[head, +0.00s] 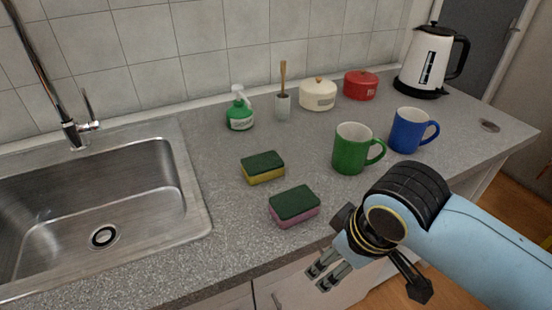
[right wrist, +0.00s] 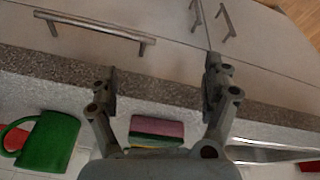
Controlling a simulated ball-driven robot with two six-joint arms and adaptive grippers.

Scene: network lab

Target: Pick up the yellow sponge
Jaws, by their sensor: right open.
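The yellow sponge (head: 262,174) has a dark green top and lies flat on the grey counter, right of the sink. A pink sponge (head: 293,212) with a green top lies nearer the front edge, between it and my right gripper. My right gripper (head: 325,275) is open and empty, in front of the counter's edge, apart from both sponges. In the right wrist view the open fingers (right wrist: 160,82) show with the pink sponge (right wrist: 157,128) beyond them; the yellow sponge is mostly hidden there. My left gripper is not in view.
A green mug (head: 350,152) and a blue mug (head: 407,131) stand right of the sponges. A green spray bottle (head: 240,115), a brush holder (head: 282,106), two lidded pots and a kettle (head: 430,65) stand behind. The sink (head: 95,200) is left. Counter around the sponges is clear.

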